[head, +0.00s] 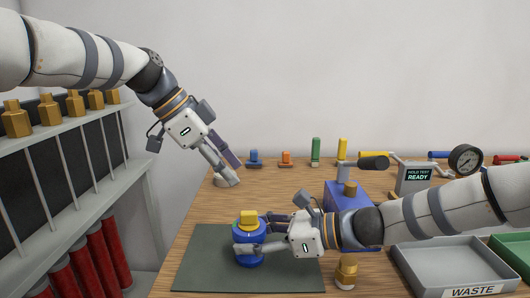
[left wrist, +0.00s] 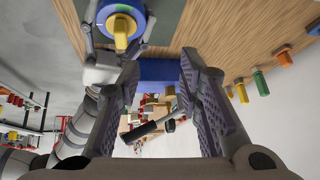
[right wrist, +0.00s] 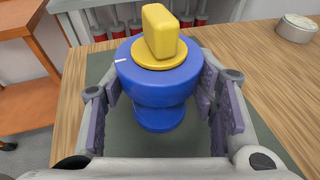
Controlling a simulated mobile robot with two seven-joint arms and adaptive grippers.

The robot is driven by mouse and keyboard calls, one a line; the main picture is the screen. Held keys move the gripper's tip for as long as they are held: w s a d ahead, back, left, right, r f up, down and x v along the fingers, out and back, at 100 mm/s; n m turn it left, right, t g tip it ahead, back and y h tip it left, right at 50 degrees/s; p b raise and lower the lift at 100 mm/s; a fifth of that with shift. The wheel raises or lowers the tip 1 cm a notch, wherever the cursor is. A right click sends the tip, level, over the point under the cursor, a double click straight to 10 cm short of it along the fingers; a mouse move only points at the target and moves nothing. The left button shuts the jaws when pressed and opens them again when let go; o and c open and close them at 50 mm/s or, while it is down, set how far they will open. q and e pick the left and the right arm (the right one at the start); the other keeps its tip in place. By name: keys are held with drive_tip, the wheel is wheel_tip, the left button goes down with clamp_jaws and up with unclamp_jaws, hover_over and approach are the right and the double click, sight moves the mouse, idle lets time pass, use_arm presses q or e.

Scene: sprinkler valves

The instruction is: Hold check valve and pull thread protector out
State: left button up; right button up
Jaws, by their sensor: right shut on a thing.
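The blue check valve (head: 250,253) stands upright on a dark green mat (head: 205,262). The yellow thread protector (head: 248,217), a round flange with a block-shaped grip, sits on its top; both also show in the right wrist view, the valve (right wrist: 158,88) below the protector (right wrist: 160,35). My right gripper (head: 243,247) is shut on the valve body, with a finger on each side. My left gripper (head: 232,173) is open and empty, raised behind and left of the valve. In the left wrist view the protector (left wrist: 120,32) is at the top, outside the spread fingers.
A white round dish (right wrist: 296,27) stands on the table near my left gripper. A brass-coloured fitting (head: 346,272), a blue block (head: 345,196) and a grey WASTE tray (head: 455,268) are at right. Several coloured valves and a gauge (head: 466,159) line the back. A shelf rack (head: 60,150) stands left.

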sight(251, 212)
use_arm(q)
drive_tip(key=s, duration=0.1)
drive_tip(key=s+f+m+g, duration=0.1)
drive_tip(key=s+d+m+g, duration=0.1)
drive_tip(key=shift+s+d+f, duration=0.1)
drive_tip(key=shift+s+f, duration=0.15)
drive_tip(key=shift+f, duration=0.15)
drive_tip(key=x, duration=0.5)
use_arm(e)
drive_tip(key=shift+w, duration=0.1)
use_arm(q)
drive_tip(key=shift+d+f, duration=0.3)
drive_tip(key=shift+f, duration=0.25)
clamp_jaws()
drive_tip(key=shift+r, duration=4.15)
